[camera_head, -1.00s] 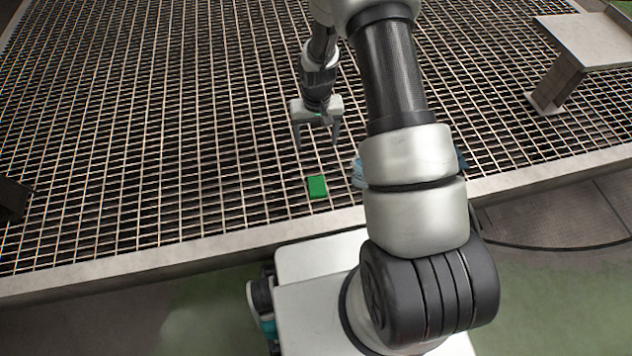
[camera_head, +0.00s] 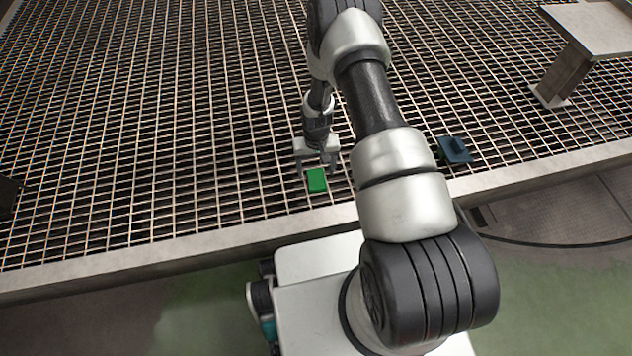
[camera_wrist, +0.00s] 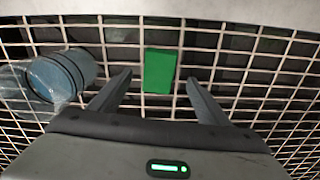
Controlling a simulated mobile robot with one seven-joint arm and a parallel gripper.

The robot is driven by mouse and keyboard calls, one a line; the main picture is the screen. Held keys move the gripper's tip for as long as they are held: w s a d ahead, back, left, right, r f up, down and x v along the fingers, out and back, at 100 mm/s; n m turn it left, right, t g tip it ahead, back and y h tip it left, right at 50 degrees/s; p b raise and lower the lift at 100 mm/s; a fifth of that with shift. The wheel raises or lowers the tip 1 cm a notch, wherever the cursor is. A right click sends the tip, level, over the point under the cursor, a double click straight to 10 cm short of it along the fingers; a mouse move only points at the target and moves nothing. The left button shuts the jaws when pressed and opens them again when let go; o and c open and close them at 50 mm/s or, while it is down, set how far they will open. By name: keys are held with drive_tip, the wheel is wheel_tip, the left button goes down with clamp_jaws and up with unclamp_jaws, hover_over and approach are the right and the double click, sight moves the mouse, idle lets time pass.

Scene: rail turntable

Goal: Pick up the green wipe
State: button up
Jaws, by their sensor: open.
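The green wipe (camera_head: 316,181) is a small bright green block-like piece lying on the metal grating near its front edge. In the wrist view the green wipe (camera_wrist: 160,71) shows between and just beyond the two fingers. My gripper (camera_head: 317,168) is open and empty, pointing down close to the wipe in the head view. In the wrist view the fingers of my gripper (camera_wrist: 159,78) stand apart on either side of the wipe's line. Whether a finger touches it, I cannot tell.
The wrist view shows a blue round container (camera_wrist: 62,75) with clear wrapping at left. A grey stand (camera_head: 590,35) is at the upper right.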

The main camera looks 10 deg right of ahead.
sight(316, 180)
wheel_tip(316, 180, down, 5)
drive_tip(key=shift+f+b, duration=0.15)
drive_tip(key=shift+b, duration=0.9)
drive_tip(key=c, duration=1.1)
